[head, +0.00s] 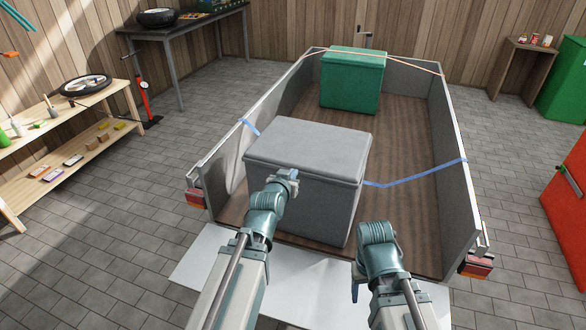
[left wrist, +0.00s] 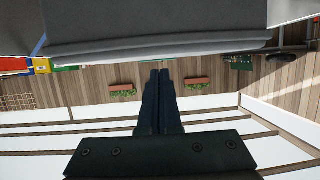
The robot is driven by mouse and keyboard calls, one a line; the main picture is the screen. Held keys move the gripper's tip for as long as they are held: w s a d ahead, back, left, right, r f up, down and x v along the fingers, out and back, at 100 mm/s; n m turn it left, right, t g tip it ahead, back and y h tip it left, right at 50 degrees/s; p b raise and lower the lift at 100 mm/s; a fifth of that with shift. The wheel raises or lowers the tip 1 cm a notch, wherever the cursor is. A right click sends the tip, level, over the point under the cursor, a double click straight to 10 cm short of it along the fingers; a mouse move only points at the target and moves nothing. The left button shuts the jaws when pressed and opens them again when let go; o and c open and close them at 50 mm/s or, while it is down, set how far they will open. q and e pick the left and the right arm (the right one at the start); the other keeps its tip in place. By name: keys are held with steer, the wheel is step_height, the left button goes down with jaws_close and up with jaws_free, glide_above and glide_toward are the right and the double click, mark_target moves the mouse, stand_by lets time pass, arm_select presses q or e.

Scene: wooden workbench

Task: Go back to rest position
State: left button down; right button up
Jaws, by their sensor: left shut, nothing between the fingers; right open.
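My left gripper shows in the left wrist view (left wrist: 160,74), its dark fingers shut together with nothing between them. In the head view, my left wrist is in front of the grey lidded box and overlaps its front face; its fingers are hard to make out there. My right gripper (head: 355,288) is mostly hidden by my right wrist in the head view. Only a small dark blue part shows, low at the trailer's open near end and right of the grey box. I see nothing held in it.
A grey box (head: 310,150) and a green box (head: 352,80) stand in the trailer (head: 405,150). A blue strap (head: 415,178) runs from the grey box to the right wall; an orange strap crosses the green box. A shelf (head: 90,165) stands left, a red cabinet (head: 568,215) right.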

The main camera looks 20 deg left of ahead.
arm_select(q)
steer(key=s+d+m+g+h+p, duration=0.1)
steer(key=s+d+m+g+p, duration=0.1)
steer(key=s+d+g+p, duration=0.75)
steer(key=s+d+r+m+g+y+p, duration=0.1)
steer(key=s+d+r+g+p, duration=0.1)
steer(key=s+p, duration=0.3)
steer(key=s+d+r+g+y+p, duration=0.1)
steer(key=s+d+r+g+p, duration=0.1)
steer(key=s+p, duration=0.3)
steer(key=s+r+g, duration=0.1)
steer(key=s, duration=0.3)
steer(key=shift+d+r+m, duration=0.2)
steer(key=shift+d+m, duration=0.2)
